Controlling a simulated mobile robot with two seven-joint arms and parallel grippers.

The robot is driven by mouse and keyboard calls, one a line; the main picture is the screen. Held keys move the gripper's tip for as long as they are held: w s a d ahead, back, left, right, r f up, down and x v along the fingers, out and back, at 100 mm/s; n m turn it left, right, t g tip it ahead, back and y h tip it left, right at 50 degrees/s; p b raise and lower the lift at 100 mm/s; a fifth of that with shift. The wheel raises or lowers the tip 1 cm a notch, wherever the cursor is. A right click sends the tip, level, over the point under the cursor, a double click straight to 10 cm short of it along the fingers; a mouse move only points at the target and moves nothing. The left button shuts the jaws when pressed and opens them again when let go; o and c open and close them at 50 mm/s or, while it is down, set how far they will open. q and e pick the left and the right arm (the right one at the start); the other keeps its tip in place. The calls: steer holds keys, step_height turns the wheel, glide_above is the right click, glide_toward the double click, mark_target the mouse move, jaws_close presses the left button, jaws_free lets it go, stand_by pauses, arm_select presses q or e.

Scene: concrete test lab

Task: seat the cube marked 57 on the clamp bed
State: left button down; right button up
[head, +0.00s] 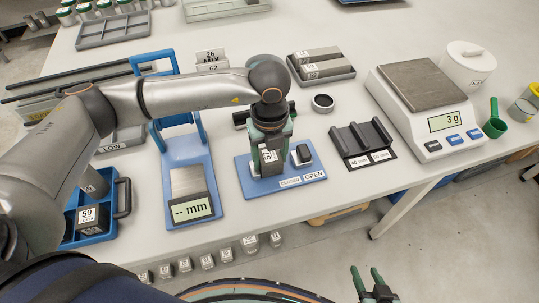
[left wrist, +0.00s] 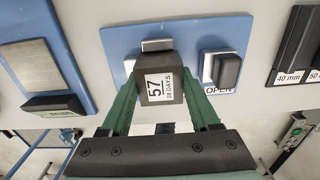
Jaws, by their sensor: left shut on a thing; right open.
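The dark grey cube marked 57 (left wrist: 160,82), with a white "57 28 DAYS" label, is held between the green fingers of my left gripper (left wrist: 163,95). The head view shows the cube (head: 268,158) low over the blue clamp board (head: 313,186). A light metal block of the clamp (left wrist: 157,45) shows just beyond the cube; the bed under the cube is hidden. I cannot tell whether the cube touches the bed. The clamp's black knob (head: 303,153) stands to the right, by the OPEN label. My right gripper (head: 367,273) is open and empty at the bottom, off the table.
A blue gauge with a "-- mm" display (head: 192,208) stands left of the clamp. A dark slotted rack (head: 362,145) and a scale reading 3 g (head: 447,122) stand right. A blue tray (head: 84,240) holds a cube marked 59 (head: 91,217). Bare table lies before the clamp.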

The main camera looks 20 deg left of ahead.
arm_select(q)
steer(key=shift+s+f, duration=0.2)
steer(key=shift+f, duration=0.2)
steer(key=shift+c, duration=0.2)
jaws_free()
steer(key=shift+a+f, duration=0.1)
steer(key=shift+w+a+r+p, duration=0.1)
steer(key=shift+r+p, duration=0.5)
steer(key=shift+r, duration=0.3)
steer(key=shift+d+r+p, duration=0.2)
steer(key=shift+r+p, duration=0.8)
steer(key=shift+r, duration=0.85)
